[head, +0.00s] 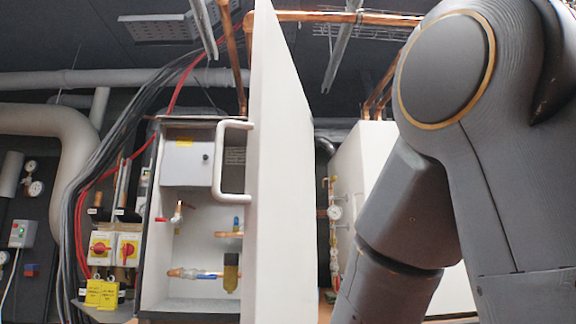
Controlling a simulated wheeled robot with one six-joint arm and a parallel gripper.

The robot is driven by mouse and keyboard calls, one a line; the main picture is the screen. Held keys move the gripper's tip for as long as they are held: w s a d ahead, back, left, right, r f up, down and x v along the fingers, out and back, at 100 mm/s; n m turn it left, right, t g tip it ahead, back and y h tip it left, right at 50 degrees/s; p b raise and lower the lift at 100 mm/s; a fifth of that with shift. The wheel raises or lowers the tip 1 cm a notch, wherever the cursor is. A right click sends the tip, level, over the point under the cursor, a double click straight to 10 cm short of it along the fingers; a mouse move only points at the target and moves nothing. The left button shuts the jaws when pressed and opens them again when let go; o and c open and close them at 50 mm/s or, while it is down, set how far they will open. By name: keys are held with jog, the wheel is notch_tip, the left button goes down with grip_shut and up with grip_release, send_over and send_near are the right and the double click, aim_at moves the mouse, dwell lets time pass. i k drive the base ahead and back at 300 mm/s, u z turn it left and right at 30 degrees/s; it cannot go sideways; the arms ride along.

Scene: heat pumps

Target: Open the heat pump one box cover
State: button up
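The heat pump box (155,230) stands left of centre. Its inside shows, with a grey unit (188,160), copper pipe pieces and a red-handled valve. The white box cover (283,190) stands swung out, seen at a steep angle, and hides the right part of the box. A white handle (221,160) sticks out from the cover's left side. My arm fills the right of the head view and runs down out of the bottom edge. My gripper is out of view, so its hold and its distance from the handle do not show.
Left of the box are yellow-and-red switches (128,249) and hanging black and red cables (100,155). A second white cabinet (360,165) with a gauge stands behind my arm. Copper pipes run overhead. The floor is not in view.

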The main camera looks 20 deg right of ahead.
aim_at(188, 157)
jog(key=u, duration=0.25)
jog(key=k, duration=0.3)
jog(key=u, duration=1)
jog(key=k, duration=1.05)
jog(key=u, duration=0.85)
jog(key=i, duration=2.55)
jog(key=z, duration=1.4)
jog(key=i, duration=0.85)
jog(key=z, duration=0.9)
